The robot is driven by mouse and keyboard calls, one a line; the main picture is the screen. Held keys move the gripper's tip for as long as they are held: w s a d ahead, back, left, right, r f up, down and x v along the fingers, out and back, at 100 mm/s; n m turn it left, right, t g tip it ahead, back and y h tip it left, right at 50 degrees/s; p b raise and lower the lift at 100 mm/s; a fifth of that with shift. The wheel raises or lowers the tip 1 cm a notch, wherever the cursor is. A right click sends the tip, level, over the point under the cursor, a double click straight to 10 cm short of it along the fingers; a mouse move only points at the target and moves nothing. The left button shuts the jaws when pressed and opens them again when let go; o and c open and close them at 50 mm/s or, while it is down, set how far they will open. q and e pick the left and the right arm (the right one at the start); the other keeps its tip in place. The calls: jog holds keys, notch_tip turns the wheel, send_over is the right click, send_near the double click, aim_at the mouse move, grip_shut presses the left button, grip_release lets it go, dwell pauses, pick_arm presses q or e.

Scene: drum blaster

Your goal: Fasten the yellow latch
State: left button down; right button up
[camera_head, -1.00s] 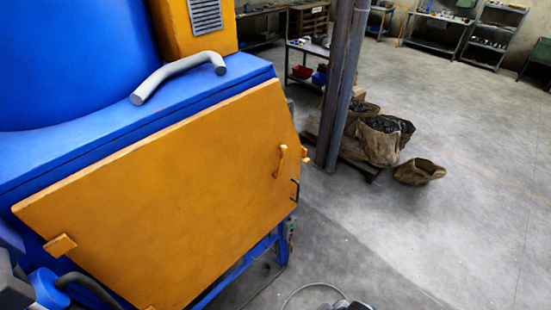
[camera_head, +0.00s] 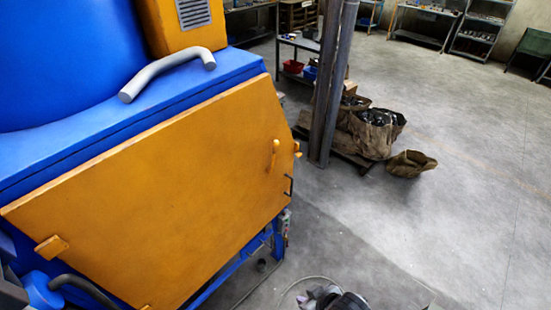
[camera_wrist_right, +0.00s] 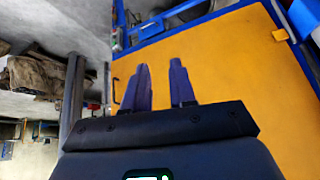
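The yellow door (camera_head: 160,195) of the blue machine is a large slanted panel and lies against the machine's front. A small yellow latch handle (camera_head: 274,155) stands upright on the door near its right edge. My right gripper (camera_head: 318,295) is at the bottom edge of the head view, low and in front of the machine, well apart from the latch. In the right wrist view its two dark fingers (camera_wrist_right: 161,75) are apart with nothing between them, and the yellow door (camera_wrist_right: 225,75) lies beyond. My left gripper is not clearly visible in the head view.
A grey curved handle (camera_head: 165,70) sits on the machine's blue top. A steel column (camera_head: 330,85) stands to the right, with brown sacks (camera_head: 372,132) beside it. A dark hook (camera_head: 289,186) sticks out at the door's right edge. The floor (camera_head: 450,220) at right is clear.

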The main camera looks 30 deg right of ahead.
jog(key=w+d+f+m+t+h+b, duration=0.1)
jog(key=w+d+f+m+t+b, duration=0.15)
jog(key=w+f, duration=0.35)
jog(key=m+t+h+b, duration=0.3)
jog(key=t+h+b, duration=0.3)
jog(key=t+b, duration=0.25)
send_near(274, 154)
jog(key=p+x, duration=0.1)
jog(key=x, duration=0.7)
jog(key=shift+w+d, duration=0.1)
jog(key=shift+c, duration=0.3)
grip_shut()
